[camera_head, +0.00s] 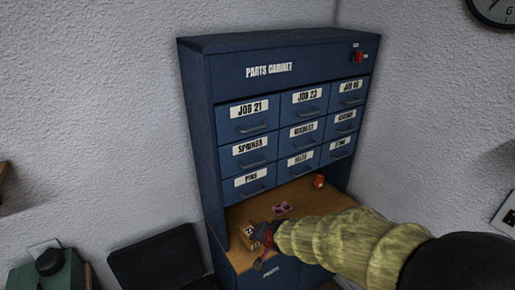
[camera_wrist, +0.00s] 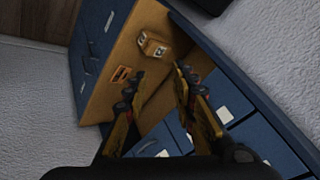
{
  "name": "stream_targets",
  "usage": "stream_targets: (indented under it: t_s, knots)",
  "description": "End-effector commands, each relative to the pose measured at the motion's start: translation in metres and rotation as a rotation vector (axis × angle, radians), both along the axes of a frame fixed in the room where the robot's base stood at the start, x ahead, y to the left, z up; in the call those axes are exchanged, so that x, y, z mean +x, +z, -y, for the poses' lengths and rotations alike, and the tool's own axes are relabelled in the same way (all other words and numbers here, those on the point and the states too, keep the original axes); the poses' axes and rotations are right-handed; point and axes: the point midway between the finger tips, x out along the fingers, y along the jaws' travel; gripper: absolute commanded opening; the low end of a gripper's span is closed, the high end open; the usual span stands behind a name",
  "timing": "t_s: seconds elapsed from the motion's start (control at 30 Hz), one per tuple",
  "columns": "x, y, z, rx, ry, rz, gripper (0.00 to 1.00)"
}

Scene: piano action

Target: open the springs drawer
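The springs drawer (camera_head: 239,159) is in the left column, middle row of the blue parts cabinet (camera_head: 280,45) in the head view. It has a white SPRINGS label and a grey bar handle (camera_head: 251,164), and looks shut. My gripper (camera_head: 262,243) is low in front of the cabinet, over the wooden shelf and below the drawer, apart from the handle. In the wrist view my gripper (camera_wrist: 157,88) has its two fingers spread with nothing between them. Blue drawer fronts with white labels show there at lower right, but I cannot tell which is springs.
On the wooden shelf (camera_head: 300,196) are a yellow box (camera_head: 248,231) near my gripper, a pink item (camera_head: 282,208) and a red jar (camera_head: 319,181). A red knob (camera_head: 358,57) is at the cabinet's top right. A black chair-like object (camera_head: 158,262) stands left of the cabinet.

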Motion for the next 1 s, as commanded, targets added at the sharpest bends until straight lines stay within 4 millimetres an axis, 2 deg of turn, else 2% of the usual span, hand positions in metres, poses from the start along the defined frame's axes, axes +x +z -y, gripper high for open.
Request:
stream_targets:
  t_s: [0.03,0.1,0.17,0.2,0.33,0.43,0.5,0.67,1.0]
  knots:
    - [0.023,0.010,-0.011,0.066,-0.067,0.047,0.26]
    - [0.057,0.021,-0.020,0.182,-0.176,0.131,0.26]
    - [0.085,0.035,-0.023,0.293,-0.267,0.213,0.26]
    - [0.101,0.049,-0.023,0.369,-0.321,0.268,0.26]
    - [0.135,0.109,-0.021,0.607,-0.447,0.423,0.26]
    - [0.142,0.132,-0.017,0.732,-0.504,0.476,0.26]
    - [0.144,0.139,-0.016,0.779,-0.523,0.486,0.26]
    - [0.150,0.140,-0.017,0.805,-0.539,0.476,0.26]
    - [0.191,0.131,-0.025,0.802,-0.538,0.476,0.26]
